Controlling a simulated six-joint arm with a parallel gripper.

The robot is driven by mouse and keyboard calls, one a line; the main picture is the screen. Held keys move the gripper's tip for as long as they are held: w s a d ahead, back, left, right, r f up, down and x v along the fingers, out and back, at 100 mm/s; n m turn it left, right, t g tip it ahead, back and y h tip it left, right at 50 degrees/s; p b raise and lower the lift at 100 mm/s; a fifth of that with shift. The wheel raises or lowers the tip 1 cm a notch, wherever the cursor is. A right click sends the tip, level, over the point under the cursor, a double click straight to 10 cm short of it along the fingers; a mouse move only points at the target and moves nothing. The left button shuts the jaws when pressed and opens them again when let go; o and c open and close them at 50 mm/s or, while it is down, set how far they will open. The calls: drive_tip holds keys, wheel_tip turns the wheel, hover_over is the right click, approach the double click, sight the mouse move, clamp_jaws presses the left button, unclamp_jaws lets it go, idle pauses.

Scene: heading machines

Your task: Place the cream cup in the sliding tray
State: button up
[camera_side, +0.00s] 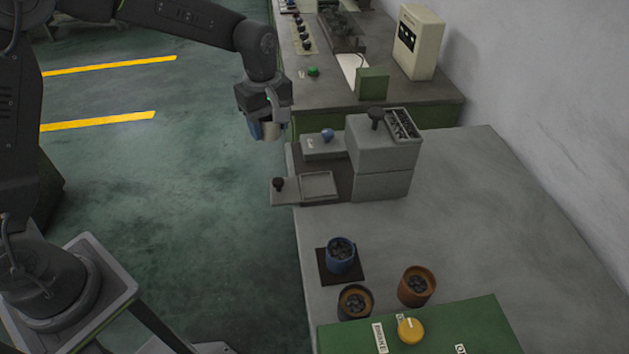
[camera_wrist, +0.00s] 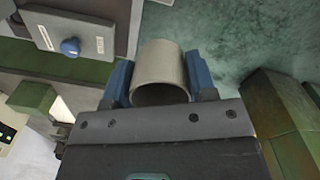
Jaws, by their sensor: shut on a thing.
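The cream cup (camera_wrist: 159,68) is between the blue fingers of my gripper (camera_wrist: 160,82) in the wrist view. My gripper is shut on it. In the side view my gripper (camera_side: 268,130) holds the cream cup (camera_side: 271,130) in the air, left of the machine's back part and above the floor side. The sliding tray (camera_side: 319,185) is a shallow grey tray with a dark knob on its left, pulled out from the grey machine block (camera_side: 383,160). The tray looks empty. My gripper is above and behind the tray, apart from it.
A grey box with a blue knob (camera_side: 327,135) stands beside the machine block, close to my gripper. A blue cup (camera_side: 341,254) and two brown cups (camera_side: 416,286) with dark pieces stand near the front. A green panel (camera_side: 420,332) has a yellow knob. The table's right side is clear.

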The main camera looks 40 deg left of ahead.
drive_tip(key=shift+w+a+f, duration=0.1)
drive_tip(key=shift+w+a, duration=0.15)
drive_tip(key=shift+w, duration=0.05)
hover_over(318, 185)
wheel_tip(318, 185, down, 7)
drive_tip(key=shift+r, duration=0.2)
drive_tip(key=shift+f, duration=2)
